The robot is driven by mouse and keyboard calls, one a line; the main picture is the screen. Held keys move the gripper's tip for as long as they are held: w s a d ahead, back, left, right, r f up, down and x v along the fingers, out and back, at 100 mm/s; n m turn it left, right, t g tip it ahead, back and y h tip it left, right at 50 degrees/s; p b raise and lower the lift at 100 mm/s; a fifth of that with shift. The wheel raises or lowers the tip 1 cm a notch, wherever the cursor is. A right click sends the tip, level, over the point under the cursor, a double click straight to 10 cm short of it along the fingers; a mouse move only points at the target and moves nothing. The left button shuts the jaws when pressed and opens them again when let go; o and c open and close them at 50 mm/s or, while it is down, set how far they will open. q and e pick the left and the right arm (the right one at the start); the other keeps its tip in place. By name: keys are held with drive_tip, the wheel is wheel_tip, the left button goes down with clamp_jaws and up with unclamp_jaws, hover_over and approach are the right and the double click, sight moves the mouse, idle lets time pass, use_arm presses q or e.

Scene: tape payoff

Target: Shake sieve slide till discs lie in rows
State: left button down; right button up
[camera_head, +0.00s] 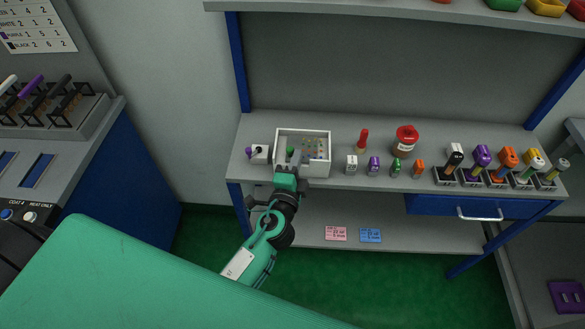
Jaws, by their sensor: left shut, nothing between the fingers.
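The white-rimmed sieve box (329,153) stands on the left part of the grey workbench. Inside it, the right part holds a speckled plate with small dots; they are too small to tell whether they are discs lying in rows. A small green piece (290,150) shows in the left part of the box. My left gripper (293,162) reaches over the front left of the box. It is shut and empty; its dark fingers cover part of the box's inside, and I cannot tell whether they touch it. My right gripper is not in view.
A white block with a purple knob (259,154) stands left of the box. Right of it are a red bottle (363,140), several small coloured bottles, a red-lidded jar (405,141) and a row of holders with coloured markers (497,172). A shelf (400,20) hangs above.

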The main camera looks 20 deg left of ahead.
sight(287, 151)
use_arm(q)
drive_tip(key=shift+w, duration=0.6)
drive_tip(key=a, duration=0.2)
drive_tip(key=shift+s+a, duration=0.3)
drive_tip(key=shift+s, duration=0.05)
drive_tip(key=shift+a, duration=0.25)
drive_tip(key=shift+s, duration=0.1)
